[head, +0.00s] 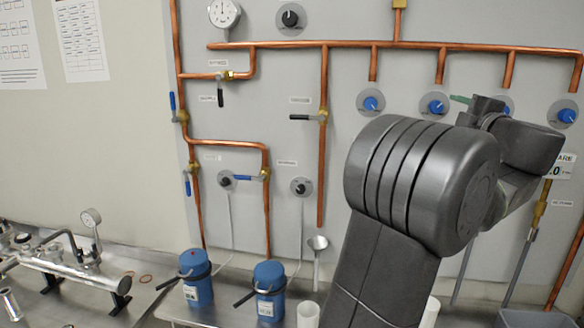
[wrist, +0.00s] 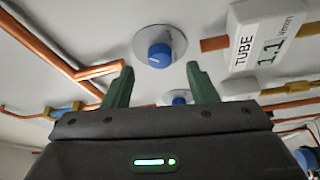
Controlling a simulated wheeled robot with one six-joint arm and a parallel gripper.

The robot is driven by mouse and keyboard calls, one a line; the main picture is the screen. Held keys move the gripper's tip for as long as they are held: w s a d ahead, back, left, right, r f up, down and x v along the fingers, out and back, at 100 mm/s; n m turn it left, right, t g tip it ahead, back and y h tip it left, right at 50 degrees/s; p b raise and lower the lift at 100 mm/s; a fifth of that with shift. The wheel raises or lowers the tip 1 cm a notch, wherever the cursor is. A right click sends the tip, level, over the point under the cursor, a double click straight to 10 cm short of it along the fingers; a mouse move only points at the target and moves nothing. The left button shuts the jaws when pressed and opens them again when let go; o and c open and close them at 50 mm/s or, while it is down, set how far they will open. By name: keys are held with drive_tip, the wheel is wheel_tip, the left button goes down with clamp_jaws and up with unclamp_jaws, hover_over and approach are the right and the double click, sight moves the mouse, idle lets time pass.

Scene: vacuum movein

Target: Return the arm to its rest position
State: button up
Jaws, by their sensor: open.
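My gripper (wrist: 160,85) shows in the wrist view with two green fingers standing wide apart and nothing between them. Beyond the gap, a blue knob (wrist: 159,56) on a round white plate sits on the panel, apart from the fingers. In the head view my arm is raised and bent in front of the right side of the panel. Only a green fingertip (head: 461,99) of the gripper shows there, close to the row of blue knobs; the rest is hidden behind my wrist.
Copper pipes (head: 430,46) and valves cover the grey panel (head: 285,120). Two blue pots (head: 196,279) stand on the metal bench below, left of my arm. A metal manifold (head: 60,272) lies at far left. A display marked TUBE (wrist: 265,40) is right of the fingers.

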sight(439, 109)
drive_tip(key=w, duration=0.3)
drive_tip(key=w+p, duration=0.1)
drive_tip(key=shift+w+a+r, duration=0.2)
drive_tip(key=shift+w+a, duration=0.05)
drive_tip(key=shift+a, duration=0.1)
drive_tip(key=shift+s, duration=0.1)
